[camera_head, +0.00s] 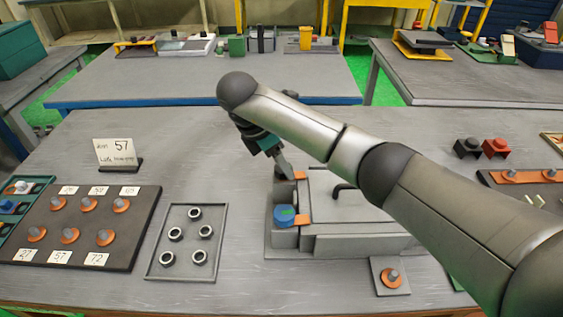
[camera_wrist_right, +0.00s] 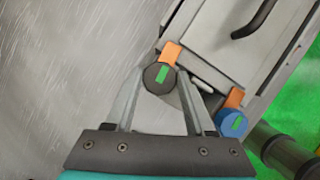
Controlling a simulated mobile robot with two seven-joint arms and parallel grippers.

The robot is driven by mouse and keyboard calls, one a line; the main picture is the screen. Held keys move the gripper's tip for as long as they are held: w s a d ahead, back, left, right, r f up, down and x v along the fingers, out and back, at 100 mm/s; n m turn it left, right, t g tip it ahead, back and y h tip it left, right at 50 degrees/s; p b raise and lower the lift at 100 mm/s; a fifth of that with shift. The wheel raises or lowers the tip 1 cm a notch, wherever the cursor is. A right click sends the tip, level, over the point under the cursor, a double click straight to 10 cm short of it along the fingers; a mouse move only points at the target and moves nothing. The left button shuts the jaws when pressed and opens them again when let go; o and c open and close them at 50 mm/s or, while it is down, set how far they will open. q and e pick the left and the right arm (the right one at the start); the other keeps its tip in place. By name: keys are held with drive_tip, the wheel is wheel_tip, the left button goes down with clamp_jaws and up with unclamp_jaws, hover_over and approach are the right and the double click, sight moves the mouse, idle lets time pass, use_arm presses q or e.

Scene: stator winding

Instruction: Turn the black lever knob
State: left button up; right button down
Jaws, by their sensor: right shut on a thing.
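The black lever knob (camera_wrist_right: 159,76) shows in the right wrist view as a dark disc with a green mark, at an orange tab (camera_wrist_right: 172,52) on the grey box (camera_head: 350,243). My right gripper (camera_wrist_right: 159,80) is shut on this knob, with a fingertip on each side of it. In the head view the right gripper (camera_head: 283,168) points down at the box's far left corner, and I cannot make out the black knob there. A blue knob (camera_head: 288,215) with a green mark sits at the box's near left corner; it also shows in the wrist view (camera_wrist_right: 232,123). My left gripper is not in view.
A black curved handle (camera_head: 342,189) is on the box's lid, partly behind my right arm. A tray of rings (camera_head: 153,262) and a dark board of orange parts (camera_head: 120,252) lie left. A small plate with an orange part (camera_head: 391,278) is in front. Bare table lies behind the ring tray.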

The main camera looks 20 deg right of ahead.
drive_tip(key=shift+w+a+r, duration=0.1)
drive_tip(key=shift+w+r, duration=0.05)
drive_tip(key=shift+r, duration=0.15)
drive_tip(key=c, duration=0.6)
unclamp_jaws()
drive_tip(key=o, duration=0.4)
drive_tip(key=shift+f, duration=0.15)
drive_tip(key=shift+c, duration=0.2)
drive_tip(key=shift+a+r, duration=0.1)
drive_tip(key=shift+r, duration=0.25)
drive_tip(key=p+v, duration=0.5)
drive_tip(key=v, duration=0.9)
drive_tip(key=shift+s+r+p, duration=0.25)
drive_tip(key=shift+p, duration=0.1)
